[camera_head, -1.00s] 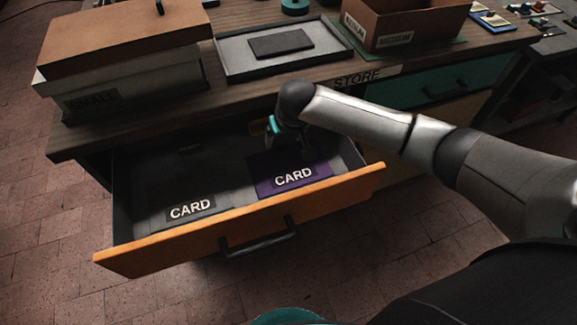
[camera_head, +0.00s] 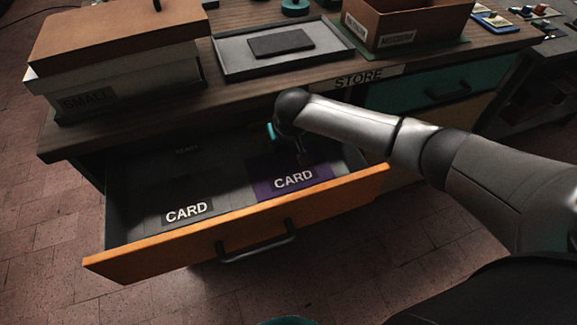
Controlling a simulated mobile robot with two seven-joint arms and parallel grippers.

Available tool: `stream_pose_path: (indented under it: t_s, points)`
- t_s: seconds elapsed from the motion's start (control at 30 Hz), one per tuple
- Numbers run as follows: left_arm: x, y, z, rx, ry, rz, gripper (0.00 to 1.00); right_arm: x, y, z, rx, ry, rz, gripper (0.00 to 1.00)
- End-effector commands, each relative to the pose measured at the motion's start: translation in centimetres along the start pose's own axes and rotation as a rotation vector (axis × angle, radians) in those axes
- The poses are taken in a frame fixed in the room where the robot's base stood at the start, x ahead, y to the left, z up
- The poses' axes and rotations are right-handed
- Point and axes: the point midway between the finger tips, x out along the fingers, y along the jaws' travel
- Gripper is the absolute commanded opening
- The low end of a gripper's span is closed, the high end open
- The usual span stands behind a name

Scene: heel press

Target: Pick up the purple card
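The purple card (camera_head: 264,184) stands or lies in the right part of the open orange-fronted drawer (camera_head: 160,249), behind a white "CARD" label. My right gripper (camera_head: 300,155) reaches down into the drawer just above the purple card's back right part. Its fingers are dark and small against the drawer, so I cannot tell whether they are open or touch the card. My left gripper is not in view.
A dark section labelled "CARD" (camera_head: 187,212) is at the drawer's left. Above, the bench top carries a box marked "SMALL" (camera_head: 130,82), a grey tray (camera_head: 232,68) and a brown open box (camera_head: 405,25). A closed teal drawer (camera_head: 400,92) is at the right.

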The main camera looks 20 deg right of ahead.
Motion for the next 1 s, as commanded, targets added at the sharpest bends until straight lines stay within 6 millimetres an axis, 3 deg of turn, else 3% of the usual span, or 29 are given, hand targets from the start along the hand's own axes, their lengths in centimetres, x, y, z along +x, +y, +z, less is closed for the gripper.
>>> stream_pose_path:
  t_s: [0.07,0.4,0.77,0.87,1.0]
  points:
    - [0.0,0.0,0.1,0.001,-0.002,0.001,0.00,0.0,0.0,0.0,0.000,0.000,0.000,0.37]
    - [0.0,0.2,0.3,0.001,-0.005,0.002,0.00,0.0,0.0,0.0,0.000,0.000,0.001,0.00]
    - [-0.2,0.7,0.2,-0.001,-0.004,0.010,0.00,-0.3,0.0,-0.1,0.000,0.000,0.000,0.00]
    - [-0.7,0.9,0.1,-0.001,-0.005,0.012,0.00,-1.4,0.1,-0.6,0.001,0.000,0.001,0.00]
    - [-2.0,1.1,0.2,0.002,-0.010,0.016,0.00,-4.3,0.0,-1.9,0.000,0.003,-0.001,0.00]
